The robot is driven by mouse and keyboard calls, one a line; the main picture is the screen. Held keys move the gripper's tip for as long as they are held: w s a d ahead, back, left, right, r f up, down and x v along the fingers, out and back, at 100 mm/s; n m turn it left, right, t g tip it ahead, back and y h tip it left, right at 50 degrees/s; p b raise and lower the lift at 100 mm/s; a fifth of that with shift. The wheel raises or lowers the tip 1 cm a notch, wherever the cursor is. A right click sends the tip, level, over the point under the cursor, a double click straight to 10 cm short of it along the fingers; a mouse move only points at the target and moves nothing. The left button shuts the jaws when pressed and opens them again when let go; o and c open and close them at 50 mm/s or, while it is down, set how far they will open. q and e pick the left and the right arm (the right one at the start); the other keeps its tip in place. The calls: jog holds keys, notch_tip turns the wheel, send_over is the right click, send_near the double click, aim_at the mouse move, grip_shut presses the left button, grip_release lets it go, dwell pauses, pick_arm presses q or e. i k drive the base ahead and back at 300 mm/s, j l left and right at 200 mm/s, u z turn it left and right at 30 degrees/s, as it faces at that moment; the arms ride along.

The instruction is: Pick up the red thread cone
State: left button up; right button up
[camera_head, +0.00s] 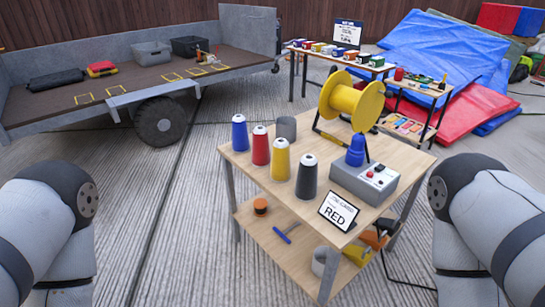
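The red thread cone (261,146) stands upright on the wooden table (345,190), in a row between a blue thread cone (240,133) and a yellow thread cone (280,159). A dark grey thread cone (307,177) stands at the near end of the row. A small sign (338,211) on the table's front edge reads "RED". My arms come in at the lower left and lower right, both apart from the table. Neither gripper is in view.
Behind the cones stand a grey cup (286,129), a large yellow spool (351,101) and a grey control box (364,181) with a blue cone-shaped piece (356,150). A lower shelf (290,245) holds tools. A trailer (130,75) stands left; concrete floor between is clear.

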aim_at(261, 154)
jog(key=k+l+z, duration=0.2)
jog(key=z, duration=0.25)
jog(key=k+l+z, duration=0.25)
jog(key=z, duration=0.15)
jog(key=k+l+z, duration=0.1)
jog(key=l+z, duration=0.35)
jog(key=k+l+z, duration=0.1)
jog(key=l+z, duration=0.35)
jog(key=j+u, duration=0.15)
jog(key=u, duration=1.85)
jog(key=i+j+z, duration=0.1)
jog(key=i+j, duration=0.6)
jog(key=i+j+z, duration=0.1)
jog(key=i+j, duration=0.6)
jog(key=i+j+z, duration=0.15)
jog(key=i+j, duration=0.55)
jog(key=j, duration=0.15)
